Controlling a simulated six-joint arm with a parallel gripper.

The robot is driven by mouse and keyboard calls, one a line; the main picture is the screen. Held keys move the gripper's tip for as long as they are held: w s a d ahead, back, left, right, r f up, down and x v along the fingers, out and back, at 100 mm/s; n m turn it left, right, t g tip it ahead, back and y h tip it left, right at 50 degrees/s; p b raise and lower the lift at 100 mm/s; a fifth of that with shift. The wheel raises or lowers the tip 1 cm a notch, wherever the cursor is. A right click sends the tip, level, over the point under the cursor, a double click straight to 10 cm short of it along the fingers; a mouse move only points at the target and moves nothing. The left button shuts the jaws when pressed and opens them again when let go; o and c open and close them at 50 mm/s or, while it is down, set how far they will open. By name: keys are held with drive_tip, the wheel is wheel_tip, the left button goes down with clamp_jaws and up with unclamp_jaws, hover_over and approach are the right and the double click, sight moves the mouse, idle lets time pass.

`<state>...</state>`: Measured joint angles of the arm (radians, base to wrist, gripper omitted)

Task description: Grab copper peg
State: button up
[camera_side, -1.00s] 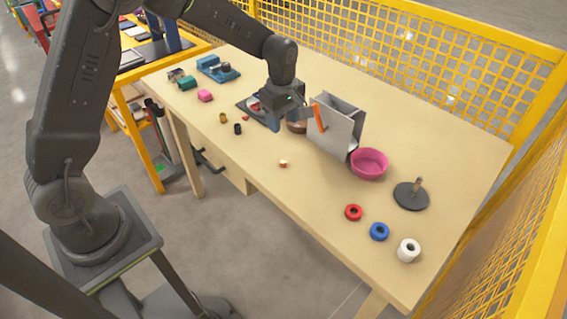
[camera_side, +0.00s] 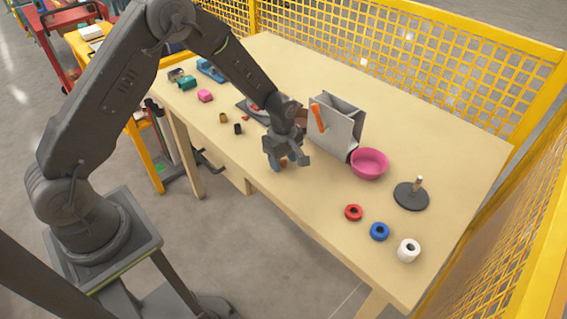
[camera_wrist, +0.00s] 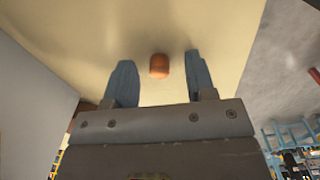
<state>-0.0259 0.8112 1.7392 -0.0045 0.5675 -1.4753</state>
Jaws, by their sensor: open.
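The copper peg (camera_wrist: 158,66) is a small, short copper-coloured cylinder on the tabletop, near its front edge. In the wrist view it shows between the two blue fingers of my gripper (camera_wrist: 160,78), with a gap on both sides. In the side view my gripper (camera_side: 286,161) is low over the table at the peg's place, and its fingers mostly hide the peg. The fingers are apart and not closed on anything. I cannot tell the exact height of the fingertips over the table.
A grey metal holder with an orange piece (camera_side: 318,118) and a pink bowl (camera_side: 369,163) stand to the right. Red (camera_side: 353,212), blue (camera_side: 379,231) and white (camera_side: 408,250) rings lie near a dark disc with a post (camera_side: 411,196). A black piece (camera_side: 238,129) lies to the left.

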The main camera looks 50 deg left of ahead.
drive_tip(key=shift+f, duration=0.1)
clamp_jaws()
idle(0.4)
